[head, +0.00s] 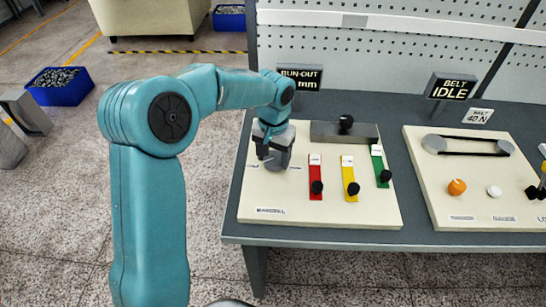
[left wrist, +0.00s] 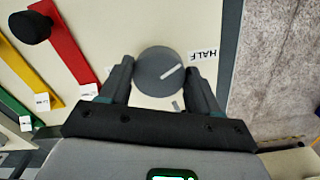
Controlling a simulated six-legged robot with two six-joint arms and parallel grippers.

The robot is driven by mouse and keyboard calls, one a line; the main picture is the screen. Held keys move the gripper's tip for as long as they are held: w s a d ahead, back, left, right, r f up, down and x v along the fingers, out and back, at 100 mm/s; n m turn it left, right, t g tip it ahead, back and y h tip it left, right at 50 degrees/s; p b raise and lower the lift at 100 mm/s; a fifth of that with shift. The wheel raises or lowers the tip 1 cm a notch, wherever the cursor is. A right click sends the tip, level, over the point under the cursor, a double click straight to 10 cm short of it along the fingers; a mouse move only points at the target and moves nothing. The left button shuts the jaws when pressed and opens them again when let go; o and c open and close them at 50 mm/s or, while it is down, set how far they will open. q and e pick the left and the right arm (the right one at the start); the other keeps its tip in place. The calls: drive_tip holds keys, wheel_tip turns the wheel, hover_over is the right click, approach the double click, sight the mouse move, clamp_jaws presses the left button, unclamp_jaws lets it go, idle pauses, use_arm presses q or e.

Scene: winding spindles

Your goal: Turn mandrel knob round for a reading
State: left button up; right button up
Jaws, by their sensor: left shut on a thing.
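The mandrel knob (left wrist: 152,62) is a grey disc with a white pointer line in the left wrist view. Its line points up and right, toward a HALF label (left wrist: 202,54). My left gripper (left wrist: 160,74) is shut on the knob, one finger on each side. In the head view my left gripper (head: 273,158) comes down over the knob at the left of the cream panel (head: 260,198) and largely hides it. The RUN-OUT display (head: 300,78) stands behind; my arm covers part of its reading. My right gripper is not in view.
Red (head: 315,175), yellow (head: 349,175) and green (head: 378,160) strips with black knobs lie right of the gripper. A grey block (head: 335,132) sits behind them. A second panel (head: 425,170) with a belt, an orange knob and an IDLE display (head: 450,87) is further right.

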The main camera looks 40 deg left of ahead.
use_arm(q)
drive_tip(key=n, duration=0.2)
drive_tip(key=n+b, duration=0.1)
drive_tip(key=n, duration=0.3)
drive_tip(key=shift+w+r+n+b, duration=0.15)
drive_tip(key=shift+w+n+b, duration=0.1)
drive_tip(key=shift+n+b, duration=0.05)
drive_tip(key=n+b, duration=0.1)
drive_tip(key=n, duration=0.4)
drive_tip(key=shift+d, duration=0.1)
drive_tip(key=shift+r+n, duration=0.1)
drive_tip(key=shift+n, duration=0.3)
drive_tip(key=o, duration=1.1)
drive_tip(key=shift+c, duration=0.2)
